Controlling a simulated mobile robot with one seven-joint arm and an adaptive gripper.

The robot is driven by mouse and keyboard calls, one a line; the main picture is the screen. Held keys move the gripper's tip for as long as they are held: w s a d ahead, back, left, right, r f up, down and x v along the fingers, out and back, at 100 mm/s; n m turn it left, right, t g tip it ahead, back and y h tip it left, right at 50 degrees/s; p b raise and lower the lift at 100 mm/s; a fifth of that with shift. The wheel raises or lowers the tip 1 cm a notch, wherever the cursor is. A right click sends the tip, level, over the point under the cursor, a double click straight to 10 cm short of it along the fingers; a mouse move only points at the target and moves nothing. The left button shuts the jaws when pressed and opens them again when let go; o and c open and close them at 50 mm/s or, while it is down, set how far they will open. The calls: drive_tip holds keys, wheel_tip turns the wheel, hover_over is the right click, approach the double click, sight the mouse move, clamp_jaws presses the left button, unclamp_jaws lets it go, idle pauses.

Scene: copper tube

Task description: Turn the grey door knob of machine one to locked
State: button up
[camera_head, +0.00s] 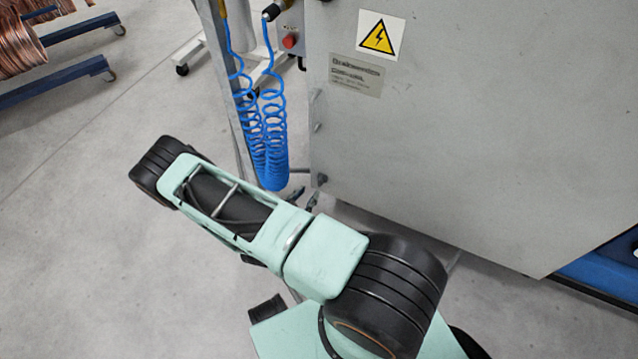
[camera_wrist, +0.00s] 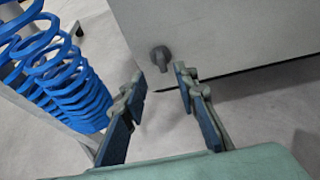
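A grey door knob (camera_wrist: 160,57) sits near the lower corner of a light grey machine cabinet (camera_wrist: 225,35) in the wrist view. It looks roughly upright there, with a small lever shape. In the head view the small dark knob (camera_head: 320,180) shows at the cabinet's lower left edge. My gripper (camera_wrist: 159,79) is open, with its two blue-padded fingers apart and nothing between them. The knob lies just beyond the gap between the fingertips, with no visible contact. In the head view my gripper (camera_head: 306,198) is small and partly hidden behind my arm.
Blue coiled hoses (camera_head: 262,130) hang close left of the cabinet, beside a metal post (camera_head: 228,85). A red button (camera_head: 290,41) is above. A yellow warning sign (camera_head: 379,36) is on the cabinet. Copper coils (camera_head: 18,45) stand far left.

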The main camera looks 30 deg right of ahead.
sight(319, 182)
drive_tip(key=b+x, duration=0.2)
drive_tip(key=x, duration=0.6)
drive_tip(key=shift+w+d+f, duration=0.1)
drive_tip(key=shift+d+f, duration=0.1)
clamp_jaws()
